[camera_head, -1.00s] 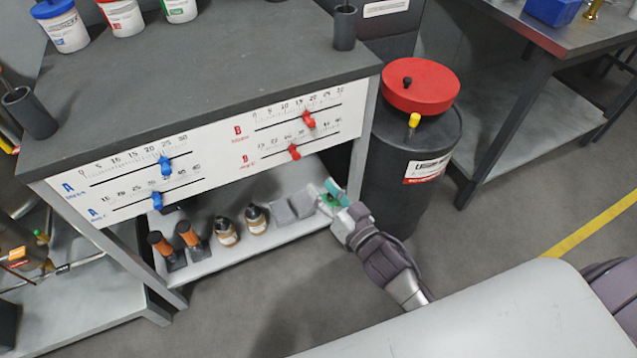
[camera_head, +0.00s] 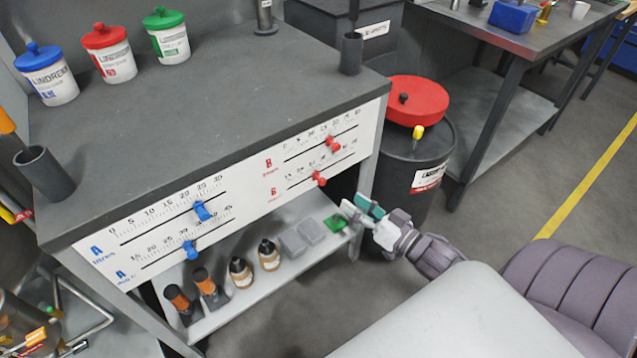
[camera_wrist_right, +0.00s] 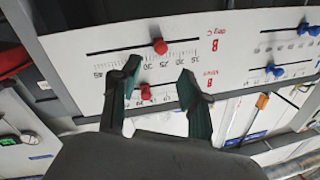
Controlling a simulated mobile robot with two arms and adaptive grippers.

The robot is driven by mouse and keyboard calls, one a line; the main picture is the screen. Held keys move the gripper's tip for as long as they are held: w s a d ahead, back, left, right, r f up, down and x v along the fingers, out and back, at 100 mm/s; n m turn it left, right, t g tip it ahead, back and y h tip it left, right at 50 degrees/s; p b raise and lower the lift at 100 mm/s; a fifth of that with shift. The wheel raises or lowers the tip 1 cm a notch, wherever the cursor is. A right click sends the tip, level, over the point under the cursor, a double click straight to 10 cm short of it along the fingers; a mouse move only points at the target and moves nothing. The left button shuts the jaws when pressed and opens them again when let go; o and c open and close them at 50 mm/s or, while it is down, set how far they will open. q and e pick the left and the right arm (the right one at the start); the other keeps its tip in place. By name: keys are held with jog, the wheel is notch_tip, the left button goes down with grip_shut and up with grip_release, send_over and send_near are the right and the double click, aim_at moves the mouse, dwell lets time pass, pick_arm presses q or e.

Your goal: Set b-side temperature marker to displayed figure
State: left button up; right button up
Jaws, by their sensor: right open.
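The white front panel (camera_head: 245,205) carries slider scales with red markers on the B side and blue ones on the A side. The lower B scale is the temperature one; its red marker (camera_head: 319,179) sits near mid-scale. In the right wrist view the panel is upside down, with this temperature marker (camera_wrist_right: 160,45) above and beyond the fingertips. The upper B marker (camera_head: 333,143) also shows in the wrist view (camera_wrist_right: 146,91), between the fingers. My right gripper (camera_head: 362,208) is open and empty, below and right of the temperature marker; its fingers (camera_wrist_right: 158,82) are spread. My left gripper is not in view.
Blue markers (camera_head: 202,211) are on the A scales. Bottles, orange-topped tools and grey blocks (camera_head: 292,242) stand on the shelf under the panel. A dark drum with a red lid (camera_head: 418,100) is right of the bench. Lidded tubs (camera_head: 107,53) stand on the bench top.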

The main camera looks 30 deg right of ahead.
aim_at(324, 183)
jog(key=b+x, duration=0.1)
jog(key=x, duration=0.9)
jog(key=shift+w+a, duration=0.15)
jog(key=shift+a, duration=0.1)
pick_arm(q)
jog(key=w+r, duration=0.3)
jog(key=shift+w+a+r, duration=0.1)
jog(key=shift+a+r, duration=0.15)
pick_arm(e)
jog(key=shift+r, duration=0.1)
grip_shut()
